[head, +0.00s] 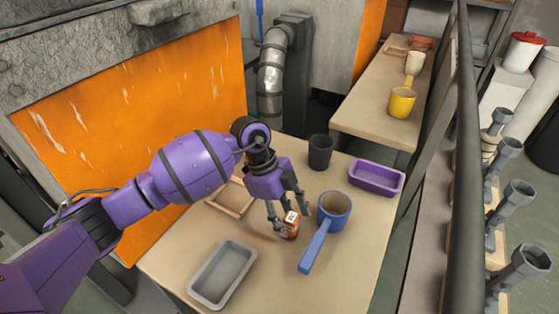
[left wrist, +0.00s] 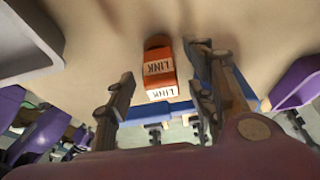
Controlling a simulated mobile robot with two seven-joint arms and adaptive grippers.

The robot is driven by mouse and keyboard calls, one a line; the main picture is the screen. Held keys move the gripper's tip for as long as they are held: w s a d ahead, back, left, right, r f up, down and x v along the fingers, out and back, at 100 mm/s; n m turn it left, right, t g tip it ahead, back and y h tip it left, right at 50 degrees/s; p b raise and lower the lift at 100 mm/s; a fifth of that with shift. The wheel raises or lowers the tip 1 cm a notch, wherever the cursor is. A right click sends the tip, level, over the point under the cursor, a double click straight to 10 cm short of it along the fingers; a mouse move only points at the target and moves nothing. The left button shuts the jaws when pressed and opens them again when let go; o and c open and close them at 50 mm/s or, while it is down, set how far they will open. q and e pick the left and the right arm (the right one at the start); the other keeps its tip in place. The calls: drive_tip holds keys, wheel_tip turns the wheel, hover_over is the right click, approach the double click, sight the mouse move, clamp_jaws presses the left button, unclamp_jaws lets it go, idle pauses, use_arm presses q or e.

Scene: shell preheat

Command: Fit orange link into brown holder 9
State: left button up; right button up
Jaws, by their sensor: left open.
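The orange link (head: 291,231) is a small block with white labels, standing on the near table. In the left wrist view the link (left wrist: 158,54) shows the word LINK on two faces and lies between my fingers. My left gripper (head: 289,214) is open, pointing down with its fingers on either side of the link. I cannot tell whether a finger touches it. A brown wooden frame (head: 247,212) lies on the table behind the gripper, partly hidden by my arm; no number is readable on it. My right gripper is out of view.
A blue pan (head: 334,207) stands close to the right of the link, its handle towards the front. A grey tray (head: 221,274) is at front left. A black cup (head: 320,152) and a purple tray (head: 377,178) stand behind. A second table (head: 372,122) is farther back.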

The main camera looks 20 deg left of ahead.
use_arm(q)
drive_tip(key=shift+w+d+f, duration=0.1)
drive_tip(key=shift+d+f, duration=0.15)
drive_tip(key=shift+f, duration=0.15)
drive_tip(key=c, duration=1.3)
clamp_jaws()
drive_tip(key=shift+r, duration=0.15)
